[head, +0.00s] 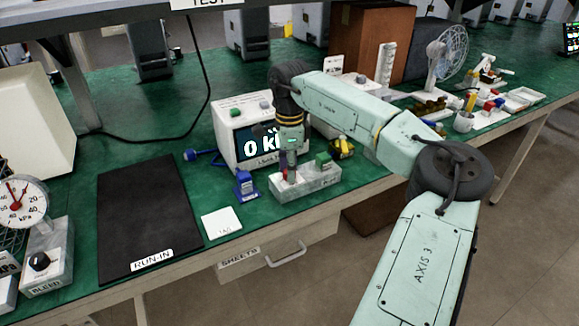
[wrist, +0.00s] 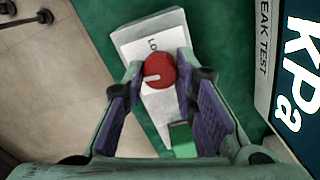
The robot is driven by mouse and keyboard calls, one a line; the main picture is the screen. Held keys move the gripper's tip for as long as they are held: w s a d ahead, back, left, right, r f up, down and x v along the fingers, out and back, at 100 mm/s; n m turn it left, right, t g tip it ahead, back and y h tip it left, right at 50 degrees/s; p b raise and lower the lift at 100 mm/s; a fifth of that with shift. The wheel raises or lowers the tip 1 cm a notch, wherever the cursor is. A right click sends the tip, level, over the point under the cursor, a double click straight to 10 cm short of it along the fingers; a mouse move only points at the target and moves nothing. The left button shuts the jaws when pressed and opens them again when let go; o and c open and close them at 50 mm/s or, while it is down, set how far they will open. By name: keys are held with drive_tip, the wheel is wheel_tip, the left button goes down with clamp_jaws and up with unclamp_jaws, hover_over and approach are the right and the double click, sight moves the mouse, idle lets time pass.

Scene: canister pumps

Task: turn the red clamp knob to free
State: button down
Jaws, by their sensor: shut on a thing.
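The red clamp knob (wrist: 161,71) is round with a white pointer bar, which points left in the wrist view. It sits on a grey-white block (head: 305,184) on the green bench, with a label starting "LO" partly hidden. My gripper (wrist: 160,68) is shut on the knob, with one fingertip at each side of it. In the head view my gripper (head: 288,168) points down over the left part of the block, and only a little red shows there. A green part (wrist: 183,140) is on the same block; it also shows in the head view (head: 323,159).
A white leak test display (head: 232,125) reading in kPa stands close behind the block. A blue item (head: 245,184) and a white card (head: 221,222) lie to the left. A yellow item (head: 342,147) sits behind right. The black run-in mat (head: 145,215) is empty.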

drive_tip(key=shift+n, duration=0.6)
drive_tip(key=c, duration=1.3)
unclamp_jaws()
drive_tip(key=shift+r, duration=0.15)
wheel_tip(320, 180, up, 12)
